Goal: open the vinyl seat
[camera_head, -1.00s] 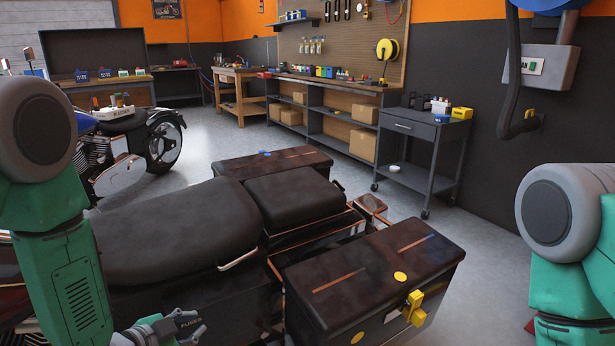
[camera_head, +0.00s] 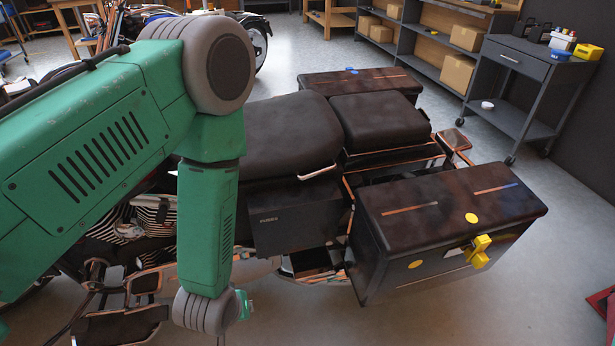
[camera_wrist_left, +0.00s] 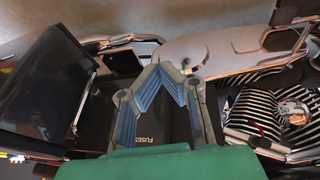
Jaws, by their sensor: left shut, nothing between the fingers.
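The vinyl seat (camera_head: 290,130) is a dark padded saddle on the motorcycle, lying flat and down in the head view. A small silver handle (camera_head: 319,173) sticks out at its lower right edge. A dark box marked FUSES (camera_head: 296,215) is below the seat's near side. My left arm crosses the left of the head view and hides the seat's left end. Its gripper is mostly hidden there. In the left wrist view my left gripper (camera_wrist_left: 172,72) is shut and empty, in front of the FUSES box (camera_wrist_left: 150,138). My right gripper is not in view.
A rear pad (camera_head: 380,122) sits behind the seat. A dark side case (camera_head: 445,210) with a yellow latch (camera_head: 478,252) juts out at the right, and another case (camera_head: 362,82) is on the far side. A grey cart (camera_head: 515,75) stands behind. Floor is free at the right.

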